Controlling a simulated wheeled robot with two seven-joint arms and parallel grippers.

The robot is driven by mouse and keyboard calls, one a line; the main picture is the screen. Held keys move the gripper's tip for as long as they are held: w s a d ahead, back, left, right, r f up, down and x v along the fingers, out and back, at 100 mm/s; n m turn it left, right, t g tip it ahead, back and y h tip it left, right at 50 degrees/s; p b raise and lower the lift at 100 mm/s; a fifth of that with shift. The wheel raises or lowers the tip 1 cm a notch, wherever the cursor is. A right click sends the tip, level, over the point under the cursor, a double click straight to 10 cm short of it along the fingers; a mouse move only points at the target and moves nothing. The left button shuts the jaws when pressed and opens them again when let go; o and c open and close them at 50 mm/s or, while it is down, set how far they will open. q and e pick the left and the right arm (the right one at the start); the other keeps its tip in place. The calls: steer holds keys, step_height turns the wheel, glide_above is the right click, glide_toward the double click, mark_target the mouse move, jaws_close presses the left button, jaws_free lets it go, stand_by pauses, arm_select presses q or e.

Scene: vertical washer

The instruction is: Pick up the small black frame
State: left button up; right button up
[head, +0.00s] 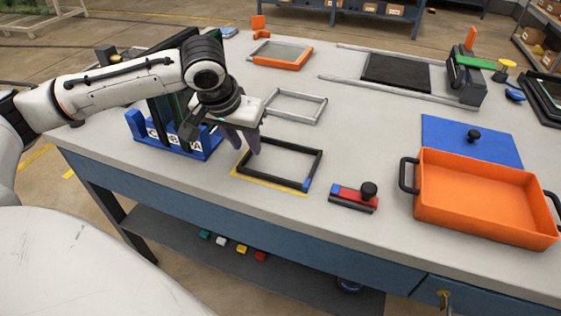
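The small black frame (287,182) lies flat on the grey workbench, on a yellow outline, with a blue piece at its near right corner. My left gripper (243,148) reaches in from the left and points down over the frame's far left corner. Its two fingers look slightly apart with nothing visible between them. I cannot tell whether the fingertips touch the frame. The gripper partly hides that corner. My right gripper is not in view.
A blue rack (176,148) with dark panels stands just left of the gripper. A light grey frame (296,106) lies behind the black one. A red and blue block with a black knob (369,190) and an orange tray (485,205) are to the right.

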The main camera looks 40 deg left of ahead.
arm_select(q)
steer(key=shift+x, duration=0.8)
jaws_close()
